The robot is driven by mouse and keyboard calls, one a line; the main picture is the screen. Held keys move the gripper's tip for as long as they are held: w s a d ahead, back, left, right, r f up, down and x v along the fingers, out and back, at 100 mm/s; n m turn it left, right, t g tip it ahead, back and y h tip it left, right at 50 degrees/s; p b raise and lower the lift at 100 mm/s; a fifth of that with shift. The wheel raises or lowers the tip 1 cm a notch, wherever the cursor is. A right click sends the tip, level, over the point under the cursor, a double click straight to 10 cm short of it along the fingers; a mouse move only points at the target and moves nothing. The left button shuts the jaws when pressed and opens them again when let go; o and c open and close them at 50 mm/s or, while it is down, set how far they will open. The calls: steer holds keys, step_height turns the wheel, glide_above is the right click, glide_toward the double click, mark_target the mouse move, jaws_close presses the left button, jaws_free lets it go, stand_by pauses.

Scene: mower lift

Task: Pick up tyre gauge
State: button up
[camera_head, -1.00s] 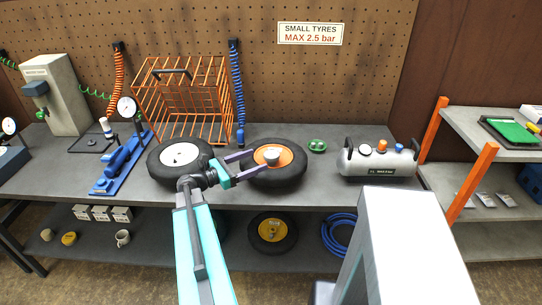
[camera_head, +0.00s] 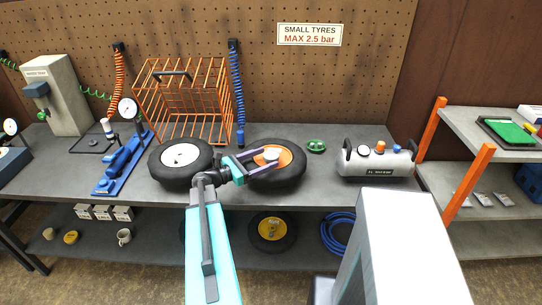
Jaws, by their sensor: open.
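My gripper (camera_head: 258,162) is open, its dark fingers reaching right to the orange-hubbed tyre (camera_head: 291,179). A pale round-topped piece (camera_head: 271,153) sits on that tyre's orange hub, close to the fingertips. I cannot tell whether it is the tyre gauge or part of the wheel, or whether the fingers touch it. A round white dial (camera_head: 127,108) stands on the blue foot pump (camera_head: 118,165) at the left. Another dial (camera_head: 10,126) shows at the far left edge. My arm and gripper hide part of the orange-hubbed tyre's left side.
A white-hubbed tyre (camera_head: 165,177) lies left of my gripper. The orange wire basket (camera_head: 190,110) stands behind. A green piece (camera_head: 316,146) and a grey air tank (camera_head: 378,165) are to the right.

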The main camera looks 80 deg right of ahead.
steer(key=shift+s+d, duration=0.45)
steer(key=shift+s, duration=0.05)
steer(key=shift+c, duration=0.4)
